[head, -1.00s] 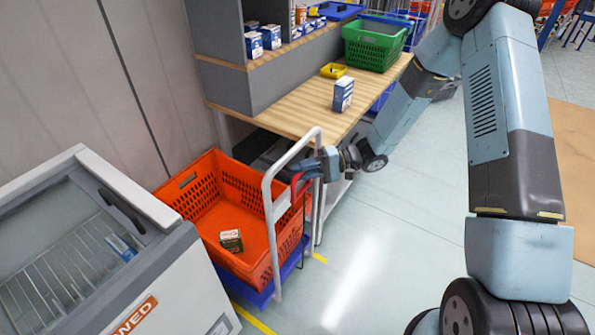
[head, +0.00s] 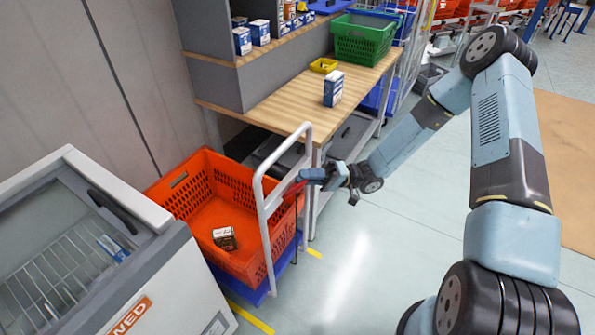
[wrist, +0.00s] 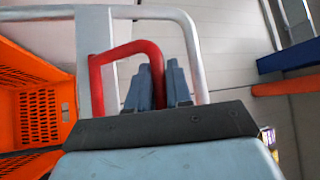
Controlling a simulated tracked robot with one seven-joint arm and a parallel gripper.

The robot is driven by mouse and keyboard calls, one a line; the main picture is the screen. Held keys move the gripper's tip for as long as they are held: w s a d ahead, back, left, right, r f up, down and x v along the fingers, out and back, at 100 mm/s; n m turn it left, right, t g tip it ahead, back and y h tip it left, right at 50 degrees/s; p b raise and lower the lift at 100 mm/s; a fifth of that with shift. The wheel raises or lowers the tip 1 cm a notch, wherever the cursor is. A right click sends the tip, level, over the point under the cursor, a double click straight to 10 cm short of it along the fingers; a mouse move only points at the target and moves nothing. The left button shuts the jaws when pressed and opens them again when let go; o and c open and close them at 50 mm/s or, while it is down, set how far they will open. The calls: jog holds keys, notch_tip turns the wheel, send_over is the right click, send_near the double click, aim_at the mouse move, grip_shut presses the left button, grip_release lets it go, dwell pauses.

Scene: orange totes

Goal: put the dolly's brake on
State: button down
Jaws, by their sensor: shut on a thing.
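The dolly is a blue base (head: 256,290) with a white tube handle frame (head: 263,225) standing upright at its end. An orange tote (head: 199,200) sits on it, with a small box (head: 225,238) tilted inside. A red bent lever (head: 291,191) is at the handle frame; it also shows in the wrist view (wrist: 125,50). My gripper (head: 304,176) is at the frame's right side, shut on the red lever. In the wrist view, the fingers (wrist: 161,76) are close together around the lever's right end. The lever's lower mounting is hidden.
A grey-white chest freezer (head: 125,260) stands close on the tote's left. A wooden workbench (head: 285,105) stands behind, carrying a blue-white box (head: 333,88), a yellow tray (head: 323,65) and a green crate (head: 362,42). The floor right of the dolly is clear.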

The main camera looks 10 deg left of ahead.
jog(key=s+d+f+n+g, duration=0.1)
jog(key=d+f+n+g, duration=0.2)
jog(key=f+n+g, duration=0.2)
jog(key=n+g, duration=0.3)
jog(key=n, duration=0.3)
jog(key=shift+d+f+g, duration=0.2)
jog(key=shift+f+g, duration=0.05)
jog(key=shift+g, duration=0.05)
jog(key=shift+s+f, duration=0.2)
jog(key=shift+f, duration=0.1)
jog(key=c, duration=1.1)
grip_release()
jog(key=shift+r, duration=0.1)
jog(key=v, duration=1.4)
jog(key=shift+w, duration=0.1)
jog(key=shift+r, duration=0.1)
